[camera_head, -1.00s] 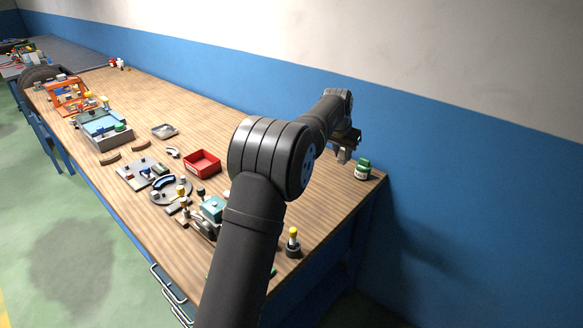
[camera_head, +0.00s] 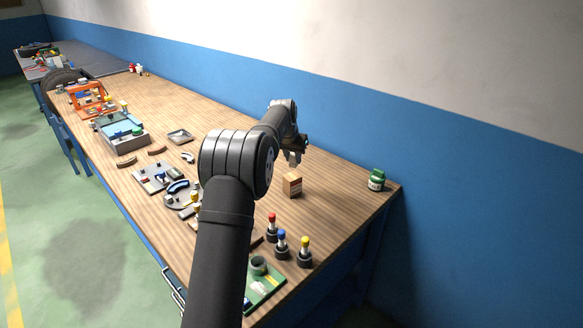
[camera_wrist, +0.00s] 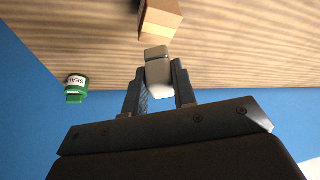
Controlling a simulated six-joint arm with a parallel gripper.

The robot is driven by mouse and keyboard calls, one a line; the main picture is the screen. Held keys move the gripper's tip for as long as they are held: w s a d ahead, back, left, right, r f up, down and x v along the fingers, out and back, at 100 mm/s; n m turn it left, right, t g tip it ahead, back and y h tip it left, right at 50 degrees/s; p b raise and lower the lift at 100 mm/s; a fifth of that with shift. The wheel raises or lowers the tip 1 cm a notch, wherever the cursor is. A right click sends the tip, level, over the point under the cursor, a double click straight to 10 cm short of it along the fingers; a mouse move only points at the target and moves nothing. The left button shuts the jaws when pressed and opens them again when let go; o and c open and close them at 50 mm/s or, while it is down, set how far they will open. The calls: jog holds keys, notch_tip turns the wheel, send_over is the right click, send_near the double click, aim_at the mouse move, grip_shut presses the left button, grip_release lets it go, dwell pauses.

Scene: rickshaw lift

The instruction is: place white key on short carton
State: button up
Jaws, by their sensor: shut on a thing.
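My gripper (camera_wrist: 158,88) is shut on the white key (camera_wrist: 158,75), a pale blocky piece between the two fingers in the wrist view. In the head view my gripper (camera_head: 294,156) is above the bench, behind the short carton. The short carton (camera_head: 292,185) is a small brown box standing on the wooden bench. It also shows in the wrist view (camera_wrist: 160,20), at the top edge and partly cut off, just beyond the key's end. The key looks close to the carton, but I cannot tell the exact gap.
A green jar (camera_head: 376,179) stands near the bench's right end. Red, blue (camera_head: 281,243) and yellow-topped pegs and a green board (camera_head: 264,286) are at the front. The blue wall is behind. Bare wood (camera_head: 335,205) lies between carton and jar.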

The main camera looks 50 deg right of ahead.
aim_at(290, 162)
jog(key=shift+w+f, duration=0.3)
jog(key=shift+f, duration=1.85)
jog(key=shift+f, duration=0.1)
jog(key=o, duration=1)
jog(key=v, duration=1.2)
